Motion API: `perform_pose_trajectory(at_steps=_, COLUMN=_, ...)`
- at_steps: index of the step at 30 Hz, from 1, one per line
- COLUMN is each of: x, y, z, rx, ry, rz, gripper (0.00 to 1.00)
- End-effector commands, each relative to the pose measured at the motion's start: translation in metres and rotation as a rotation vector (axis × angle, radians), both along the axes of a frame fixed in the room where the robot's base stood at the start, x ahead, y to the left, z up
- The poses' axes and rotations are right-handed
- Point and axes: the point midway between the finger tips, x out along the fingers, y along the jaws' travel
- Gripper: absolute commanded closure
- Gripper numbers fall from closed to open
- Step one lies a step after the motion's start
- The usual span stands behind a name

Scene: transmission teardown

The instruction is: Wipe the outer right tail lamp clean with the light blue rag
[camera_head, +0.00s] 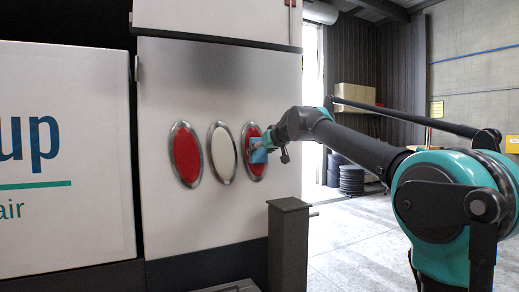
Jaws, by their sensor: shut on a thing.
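Three oval lamps with metal rims sit in a row on a white vehicle panel in the head view. The outer right tail lamp (250,170) is red and partly hidden by the rag and my gripper. The light blue rag (259,155) lies in front of this lamp's middle, at or very near its face; contact is hard to tell. My gripper (265,148) is shut on the rag, at the end of my arm reaching in from the right. The middle lamp (222,153) is white and the left lamp (186,155) is red.
A dark grey post (288,245) stands below and right of the lamps, near my arm. A white box with lettering (65,160) is at the left. Stacked tires (351,180) and cardboard boxes (355,96) are behind. Floor at right is open.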

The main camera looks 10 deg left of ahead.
Motion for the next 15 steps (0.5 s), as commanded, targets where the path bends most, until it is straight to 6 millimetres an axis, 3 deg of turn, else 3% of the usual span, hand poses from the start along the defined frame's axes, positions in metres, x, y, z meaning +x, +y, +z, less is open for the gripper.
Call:
perform_pose_trajectory(at_steps=9, x=0.004, y=-0.002, z=-0.024, rx=-0.001, ry=-0.001, rz=0.0, gripper=0.68)
perform_pose_trajectory(at_steps=15, x=0.005, y=-0.003, z=-0.03, rx=-0.001, ry=-0.001, rz=0.0, gripper=0.68)
